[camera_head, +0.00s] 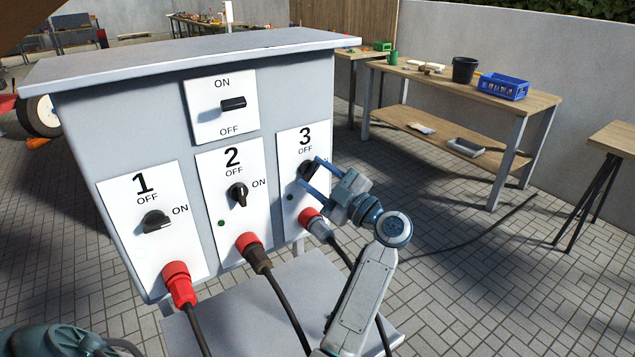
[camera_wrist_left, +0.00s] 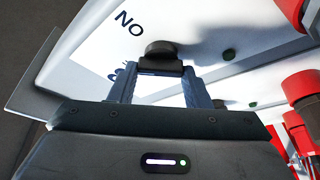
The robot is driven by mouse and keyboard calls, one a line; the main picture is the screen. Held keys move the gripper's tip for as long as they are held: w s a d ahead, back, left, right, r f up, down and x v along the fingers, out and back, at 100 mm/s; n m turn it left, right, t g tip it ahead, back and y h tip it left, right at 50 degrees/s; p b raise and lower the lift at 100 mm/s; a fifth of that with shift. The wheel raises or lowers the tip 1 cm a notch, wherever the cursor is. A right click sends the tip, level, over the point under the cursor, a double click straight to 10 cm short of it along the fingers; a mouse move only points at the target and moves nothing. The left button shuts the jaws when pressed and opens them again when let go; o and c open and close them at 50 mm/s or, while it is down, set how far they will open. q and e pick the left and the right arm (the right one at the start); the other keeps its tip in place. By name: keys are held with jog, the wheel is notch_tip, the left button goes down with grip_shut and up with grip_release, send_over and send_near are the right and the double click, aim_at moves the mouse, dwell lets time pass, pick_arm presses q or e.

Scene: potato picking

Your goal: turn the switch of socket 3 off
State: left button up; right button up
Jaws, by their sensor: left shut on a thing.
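The switch of socket 3 (camera_head: 305,168) is a black knob on the white panel marked 3, at the right of the grey cabinet (camera_head: 150,90). OFF is printed above it; the ON label to its right is partly covered by my gripper. My left gripper (camera_head: 309,171) reaches it from the lower right, with blue fingers on either side of the knob. In the left wrist view the black knob (camera_wrist_left: 161,51) sits between the fingertips (camera_wrist_left: 160,71), which are shut on its handle. The knob's exact angle is partly hidden. My right gripper is not in view.
Socket 1's switch (camera_head: 155,221), socket 2's switch (camera_head: 238,194) and a main ON/OFF switch (camera_head: 233,104) share the cabinet front. Red plugs with cables, such as socket 3's plug (camera_head: 313,222), stick out below.

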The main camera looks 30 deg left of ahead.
pick_arm(q)
jog(key=n+g+b, duration=0.1)
jog(key=n, duration=0.2)
jog(key=shift+f+n+h+b, duration=0.15)
jog(key=shift+n+h+b, duration=0.15)
jog(key=shift+b, duration=0.05)
jog(key=n+h+b, duration=0.1)
jog(key=n, duration=0.1)
jog(key=shift+n+g+b, duration=0.4)
jog(key=shift+n+h+b, duration=0.4)
jog(key=shift+n+b, duration=0.3)
jog(key=shift+n, duration=0.2)
jog(key=shift+r+n+b, duration=0.2)
jog(key=shift+n+b, duration=0.15)
jog(key=shift+n, duration=0.25)
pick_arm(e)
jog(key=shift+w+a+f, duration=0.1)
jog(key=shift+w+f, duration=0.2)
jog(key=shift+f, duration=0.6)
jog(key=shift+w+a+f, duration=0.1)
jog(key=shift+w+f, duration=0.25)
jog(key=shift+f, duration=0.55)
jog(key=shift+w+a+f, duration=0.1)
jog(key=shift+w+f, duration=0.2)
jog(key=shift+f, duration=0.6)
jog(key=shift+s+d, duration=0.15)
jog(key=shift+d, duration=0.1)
pick_arm(q)
jog(key=o, duration=1)
jog(key=shift+w, duration=0.1)
